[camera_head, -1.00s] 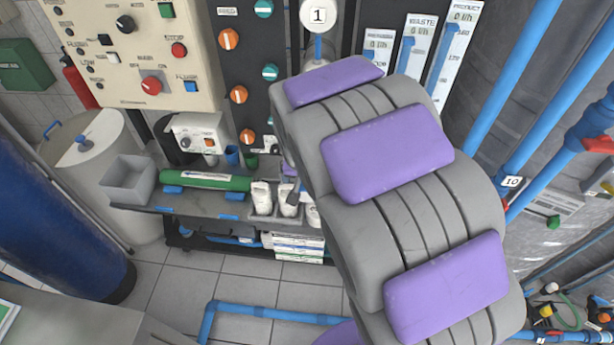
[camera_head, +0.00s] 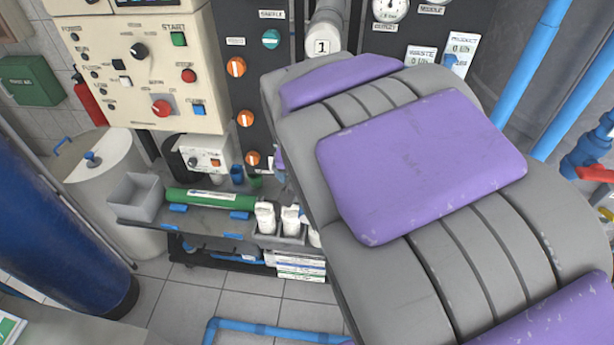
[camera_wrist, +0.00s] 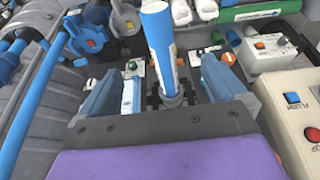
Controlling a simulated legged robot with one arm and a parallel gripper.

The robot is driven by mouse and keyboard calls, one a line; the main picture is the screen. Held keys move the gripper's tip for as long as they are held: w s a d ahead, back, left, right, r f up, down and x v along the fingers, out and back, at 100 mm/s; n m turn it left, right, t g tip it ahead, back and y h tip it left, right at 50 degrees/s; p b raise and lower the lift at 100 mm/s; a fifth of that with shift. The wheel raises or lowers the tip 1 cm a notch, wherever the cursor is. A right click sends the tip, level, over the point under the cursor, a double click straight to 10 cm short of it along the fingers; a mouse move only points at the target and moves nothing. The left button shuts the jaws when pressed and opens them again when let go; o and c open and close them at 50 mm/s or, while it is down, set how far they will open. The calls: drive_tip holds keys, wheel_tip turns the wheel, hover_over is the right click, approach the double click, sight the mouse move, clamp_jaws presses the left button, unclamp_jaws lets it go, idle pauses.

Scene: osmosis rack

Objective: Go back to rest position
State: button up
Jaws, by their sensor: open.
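My gripper (camera_wrist: 158,84) shows in the wrist view with its two blue-grey fingers spread wide apart. It is open, and no object is held between the fingers. A blue pipe (camera_wrist: 159,42) with a label stands beyond the gap between them; I cannot tell how far off it is. In the head view my grey arm with purple pads fills the middle and lower right, and it hides my gripper there.
A control panel (camera_head: 133,70) stands at the back left. A bench (camera_head: 204,221) holds a grey bin (camera_head: 135,197), a green tube (camera_head: 212,199) and white bottles (camera_head: 266,217). A blue column (camera_head: 50,215) stands at left, and blue pipes rise at right. Tiled floor (camera_head: 180,300) shows between.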

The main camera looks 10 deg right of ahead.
drive_tip(key=shift+r, duration=0.25)
